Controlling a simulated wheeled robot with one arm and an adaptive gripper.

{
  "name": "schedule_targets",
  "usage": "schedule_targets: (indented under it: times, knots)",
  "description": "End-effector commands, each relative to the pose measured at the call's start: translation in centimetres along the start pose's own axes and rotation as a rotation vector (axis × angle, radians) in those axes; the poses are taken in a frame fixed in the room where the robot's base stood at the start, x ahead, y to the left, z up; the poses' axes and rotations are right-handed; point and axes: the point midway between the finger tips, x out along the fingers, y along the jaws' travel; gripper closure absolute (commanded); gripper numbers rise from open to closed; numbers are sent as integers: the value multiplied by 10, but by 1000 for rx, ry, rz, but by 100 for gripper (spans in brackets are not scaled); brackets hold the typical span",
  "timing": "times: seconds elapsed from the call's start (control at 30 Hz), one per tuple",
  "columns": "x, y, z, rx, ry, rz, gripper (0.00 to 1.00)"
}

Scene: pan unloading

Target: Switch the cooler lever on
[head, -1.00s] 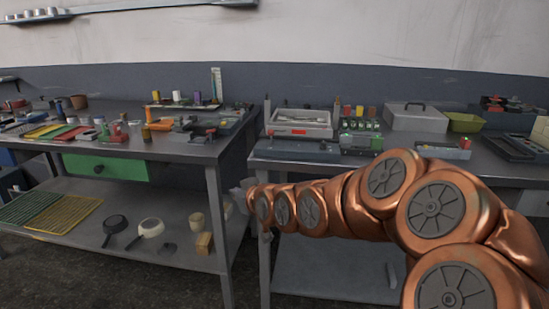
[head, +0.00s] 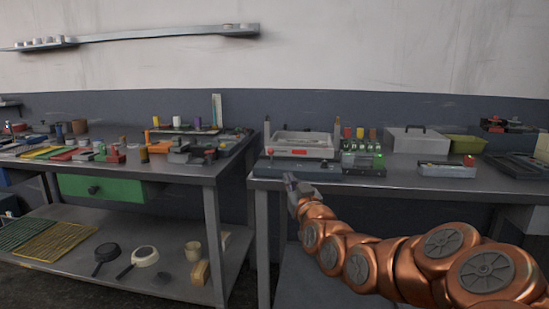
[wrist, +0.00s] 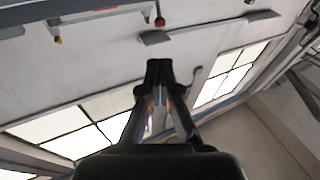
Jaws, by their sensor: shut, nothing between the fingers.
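I cannot tell for sure which part is the cooler lever. A dark flat unit (head: 325,168) lies along the front of the right table, with a small red knob (head: 270,152) standing up at its left end. A grey open box with a red label (head: 301,141) stands just behind it. My gripper (head: 289,178) is at the right table's front edge, just in front of the dark unit, and holds nothing. In the wrist view my gripper's fingers (wrist: 159,66) are together, pointing up at a pale surface with bright window panes.
A green-lit small device (head: 363,161), a silver tray (head: 446,170) and a grey lidded case (head: 418,140) occupy the right table. The left table (head: 205,172) is crowded, with pans on its lower shelf. A gap separates the tables. A red ball (wrist: 160,21) shows in the wrist view.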

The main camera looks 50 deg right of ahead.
Motion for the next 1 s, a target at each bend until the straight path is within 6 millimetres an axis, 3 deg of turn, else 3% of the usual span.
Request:
schedule_targets:
  times: [0.33,1.0]
  knots:
    - [24,0,-4,2,-3,-1,100]
    - [48,0,-4,2,-4,-2,100]
